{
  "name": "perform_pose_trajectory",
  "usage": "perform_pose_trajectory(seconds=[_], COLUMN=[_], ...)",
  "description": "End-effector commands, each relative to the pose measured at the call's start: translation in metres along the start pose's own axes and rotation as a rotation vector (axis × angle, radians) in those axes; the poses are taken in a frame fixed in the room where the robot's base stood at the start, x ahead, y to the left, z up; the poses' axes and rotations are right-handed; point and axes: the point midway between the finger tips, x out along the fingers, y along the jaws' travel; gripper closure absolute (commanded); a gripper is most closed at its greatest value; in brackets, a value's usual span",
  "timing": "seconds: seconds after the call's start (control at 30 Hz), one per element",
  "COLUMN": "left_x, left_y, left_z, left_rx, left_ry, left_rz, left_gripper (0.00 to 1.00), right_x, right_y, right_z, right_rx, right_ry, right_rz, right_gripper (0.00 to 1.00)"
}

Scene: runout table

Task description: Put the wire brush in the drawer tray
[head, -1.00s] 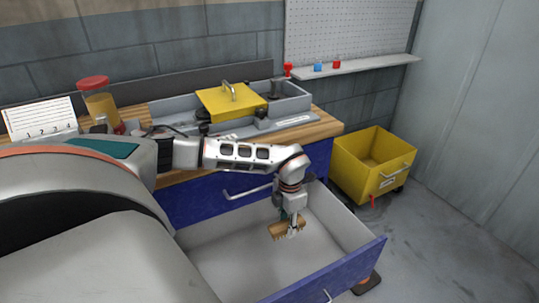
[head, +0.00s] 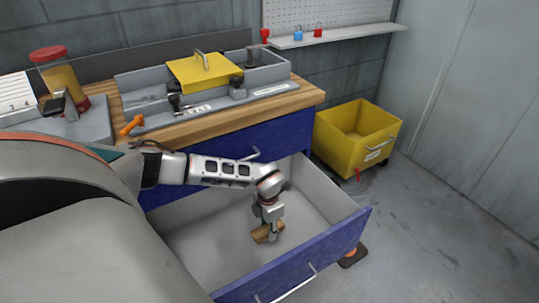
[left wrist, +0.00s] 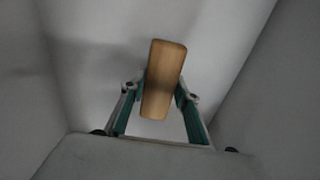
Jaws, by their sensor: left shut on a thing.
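The wire brush (head: 262,234) has a tan wooden back. In the left wrist view its wooden back (left wrist: 163,78) sits between the two fingers. My left gripper (head: 270,230) is shut on it and points down inside the open drawer tray (head: 200,235), which is grey inside with a blue front. The brush is low over the tray floor; I cannot tell whether it touches. The bristles are hidden in both views now. My right gripper is not in view.
The workbench (head: 300,95) above the drawer holds a grey fixture with a yellow lid (head: 202,72), an orange-handled tool (head: 132,125) and a jar (head: 57,75). A yellow bin (head: 355,135) stands right of the bench. The tray floor around the brush looks clear.

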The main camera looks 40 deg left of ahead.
Motion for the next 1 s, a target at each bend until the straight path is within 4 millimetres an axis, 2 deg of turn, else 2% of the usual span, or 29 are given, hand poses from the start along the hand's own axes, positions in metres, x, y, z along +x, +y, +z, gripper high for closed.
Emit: perform_pose_trajectory(seconds=[0.13,0.23,0.4,0.67,0.7,0.73,1.0], left_x=[0.025,0.039,0.039,0.042,0.042,0.042,0.042], left_y=[-0.001,-0.002,0.0,0.0,0.0,0.0,0.0], left_z=[-0.004,-0.004,-0.001,-0.001,-0.001,-0.001,-0.001], left_rx=[-0.001,0.001,0.001,0.0,0.0,0.0,0.0], left_ry=[0.009,0.008,0.002,0.003,0.003,0.002,0.002], left_rz=[-0.002,-0.003,0.0,0.0,0.0,0.0,0.0], left_gripper=[0.9,0.9,0.9,0.9,0.62,0.54,0.53], right_x=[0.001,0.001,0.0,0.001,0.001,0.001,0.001], right_y=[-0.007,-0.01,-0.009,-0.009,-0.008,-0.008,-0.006], right_z=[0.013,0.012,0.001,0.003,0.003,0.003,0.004], right_rx=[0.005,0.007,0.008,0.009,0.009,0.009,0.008], right_ry=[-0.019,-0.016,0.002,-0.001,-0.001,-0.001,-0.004], right_rz=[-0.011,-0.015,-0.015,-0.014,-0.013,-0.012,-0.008], right_gripper=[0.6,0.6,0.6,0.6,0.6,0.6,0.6])
